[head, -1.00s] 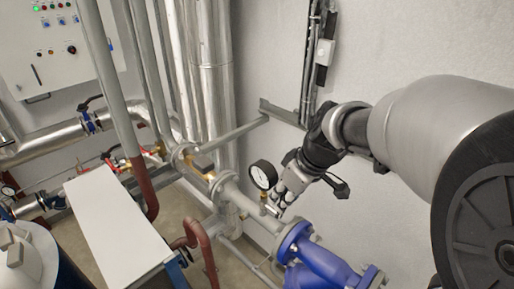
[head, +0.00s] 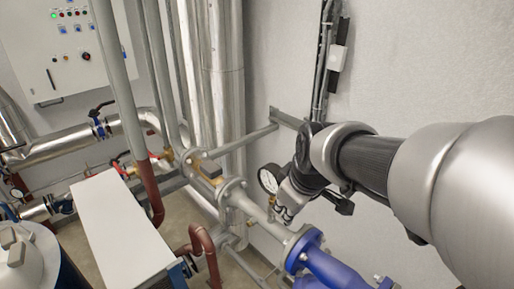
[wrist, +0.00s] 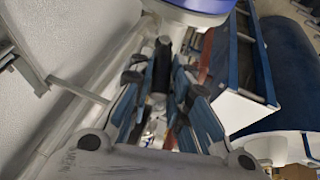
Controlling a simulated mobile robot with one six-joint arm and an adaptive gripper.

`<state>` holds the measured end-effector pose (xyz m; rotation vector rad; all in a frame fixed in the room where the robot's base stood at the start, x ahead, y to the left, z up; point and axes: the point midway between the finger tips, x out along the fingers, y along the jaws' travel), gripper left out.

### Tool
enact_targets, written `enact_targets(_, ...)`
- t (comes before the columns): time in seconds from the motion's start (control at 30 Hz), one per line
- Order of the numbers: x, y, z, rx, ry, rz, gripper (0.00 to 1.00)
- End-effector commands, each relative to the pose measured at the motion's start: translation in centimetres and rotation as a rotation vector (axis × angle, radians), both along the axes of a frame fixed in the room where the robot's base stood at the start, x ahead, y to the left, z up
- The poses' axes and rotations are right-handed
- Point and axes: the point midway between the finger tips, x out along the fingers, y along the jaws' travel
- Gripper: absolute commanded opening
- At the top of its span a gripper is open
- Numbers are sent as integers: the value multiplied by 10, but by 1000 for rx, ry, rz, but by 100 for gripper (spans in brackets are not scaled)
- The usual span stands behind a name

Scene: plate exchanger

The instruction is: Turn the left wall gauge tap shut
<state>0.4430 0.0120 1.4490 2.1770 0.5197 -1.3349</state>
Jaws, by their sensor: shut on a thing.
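The wall gauge (head: 269,181) has a white dial and a black rim. It stands on a short stem above the grey pipe, left of the blue flange. My gripper (head: 284,212) is at the stem just below and right of the dial. In the wrist view the gauge (wrist: 162,62) appears edge-on as a dark upright bar beyond the fingers. My gripper's blue-padded fingers (wrist: 158,112) stand on both sides of the stem area, shut on the tap. The tap's handle is mostly hidden by the fingers, so its angle cannot be read.
A blue valve body (head: 325,268) is close below and right of my gripper. A white-topped box (head: 115,225) and dark red pipes (head: 206,250) stand left. The wall (head: 410,70) is close behind, with a cable duct (head: 326,60) above my gripper.

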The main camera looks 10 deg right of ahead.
Motion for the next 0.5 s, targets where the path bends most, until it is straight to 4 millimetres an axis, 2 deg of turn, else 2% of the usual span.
enact_targets(0.03, -2, 6, -6, -32, -32, 10, 0)
enact_targets(0.5, -15, 25, -22, -315, -241, 8, 0)
